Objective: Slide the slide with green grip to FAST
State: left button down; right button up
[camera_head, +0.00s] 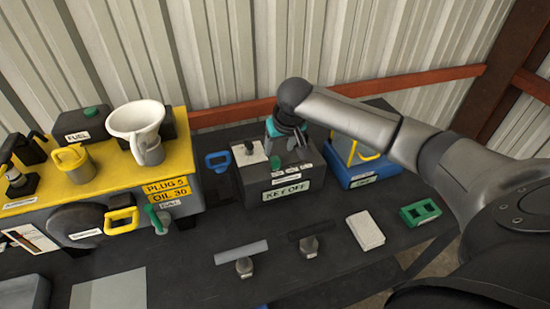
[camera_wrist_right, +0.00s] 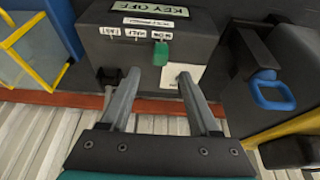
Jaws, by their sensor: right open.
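The slide with the green grip (camera_head: 276,162) sits on the dark box (camera_head: 250,190) marked KEY OFF. In the right wrist view the green grip (camera_wrist_right: 160,53) is beside the SLOW label (camera_wrist_right: 160,35). The HALF label (camera_wrist_right: 130,32) and FAST label (camera_wrist_right: 107,30) lie further left there; in the head view, FAST (camera_head: 305,167) is at the right end. My right gripper (camera_head: 286,137) is above the box. In its wrist view the open fingers (camera_wrist_right: 158,73) are spread to either side of the grip, apparently apart from it. My left gripper is not in view.
A blue-handled part (camera_head: 217,159) stands left of the box and a blue-based unit (camera_head: 362,178) right of it. A yellow-topped bench unit (camera_head: 110,178) with a white funnel (camera_head: 136,118) is at left. Loose parts lie in front. The corrugated wall (camera_head: 230,50) is close behind.

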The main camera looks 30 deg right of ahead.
aim_at(276, 158)
jog(key=x, duration=0.6)
jog(key=shift+w+f, duration=0.15)
jog(key=shift+b+x, duration=0.35)
jog(key=shift+x, duration=0.5)
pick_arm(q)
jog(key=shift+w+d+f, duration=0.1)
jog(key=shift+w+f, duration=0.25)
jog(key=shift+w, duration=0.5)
pick_arm(e)
grip_shut()
jog(key=shift+d, duration=0.1)
